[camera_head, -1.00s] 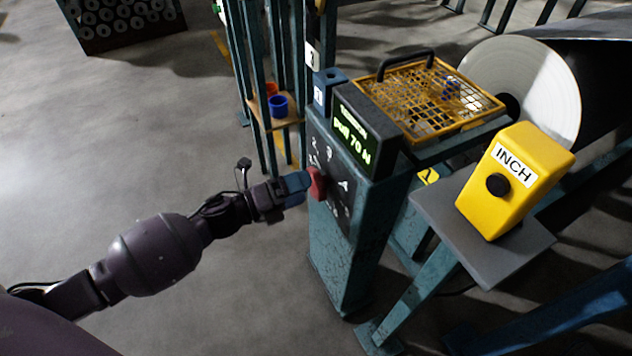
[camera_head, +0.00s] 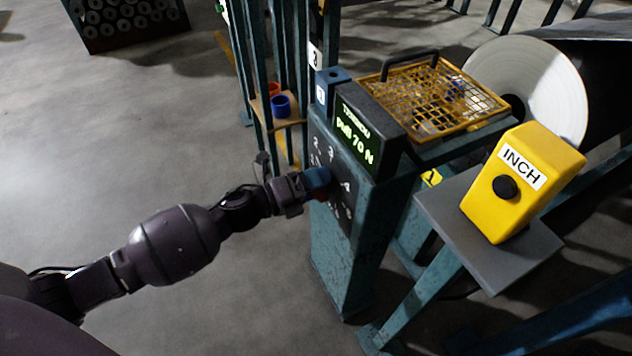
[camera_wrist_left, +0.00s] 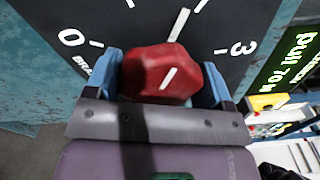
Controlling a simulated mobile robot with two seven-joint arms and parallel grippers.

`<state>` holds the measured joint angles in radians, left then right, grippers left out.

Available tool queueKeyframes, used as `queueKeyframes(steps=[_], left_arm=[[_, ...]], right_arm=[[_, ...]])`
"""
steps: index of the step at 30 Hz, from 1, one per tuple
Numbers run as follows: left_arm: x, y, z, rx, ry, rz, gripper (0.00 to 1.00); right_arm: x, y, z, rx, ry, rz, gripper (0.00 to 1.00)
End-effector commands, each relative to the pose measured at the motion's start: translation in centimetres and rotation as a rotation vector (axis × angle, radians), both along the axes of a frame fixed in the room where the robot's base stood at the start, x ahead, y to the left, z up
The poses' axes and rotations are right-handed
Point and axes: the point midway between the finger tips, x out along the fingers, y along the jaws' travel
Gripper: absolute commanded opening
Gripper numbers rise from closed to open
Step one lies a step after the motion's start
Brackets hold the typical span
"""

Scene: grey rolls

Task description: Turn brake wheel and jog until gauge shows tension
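The red brake knob (camera_wrist_left: 160,72) sits on a dark dial plate (camera_wrist_left: 105,20) with white numbers. In the left wrist view the blue fingers of my left gripper (camera_wrist_left: 163,80) stand on both sides of it, very close; whether they press on it I cannot tell. In the head view my left gripper (camera_head: 322,180) is at the dial and mostly covers the knob. The knob's white mark points up and slightly right, between 0 and 3. The display (camera_head: 355,135) glows green and reads "Pull 70 N". The yellow INCH box (camera_head: 520,185) has a black button (camera_head: 505,187). My right gripper is not in view.
A yellow mesh guard (camera_head: 435,95) with a black handle lies behind the display. A large pale roll (camera_head: 540,85) stands at the back right. A small shelf (camera_head: 290,122) holds a blue cup (camera_head: 280,105).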

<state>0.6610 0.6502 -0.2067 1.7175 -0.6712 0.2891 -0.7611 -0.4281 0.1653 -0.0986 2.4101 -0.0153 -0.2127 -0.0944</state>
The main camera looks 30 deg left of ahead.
Motion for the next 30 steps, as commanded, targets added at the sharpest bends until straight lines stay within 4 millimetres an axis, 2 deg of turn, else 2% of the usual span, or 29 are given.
queueKeyframes(steps=[6,13,22,23,24,27,30], left_arm=[[0.13,0.02,0.47,-0.052,0.035,0.001,0.52],[0.13,0.06,0.31,-0.171,0.128,0.001,0.52],[0.02,0.06,-0.04,-0.178,0.138,0.0,0.52],[0.02,0.06,-0.04,-0.178,0.138,0.0,0.8],[0.02,0.06,-0.04,-0.178,0.138,0.0,0.86],[0.02,0.05,-0.05,-0.178,0.138,0.0,1.0],[0.02,0.04,-0.05,-0.177,0.137,0.0,1.0]], right_arm=[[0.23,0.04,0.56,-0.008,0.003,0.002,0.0],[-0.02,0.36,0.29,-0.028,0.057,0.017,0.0],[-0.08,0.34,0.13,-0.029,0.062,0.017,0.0],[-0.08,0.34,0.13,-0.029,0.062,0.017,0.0],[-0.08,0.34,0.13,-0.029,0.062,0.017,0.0],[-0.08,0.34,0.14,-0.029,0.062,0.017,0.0],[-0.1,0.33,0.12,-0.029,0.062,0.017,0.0]])
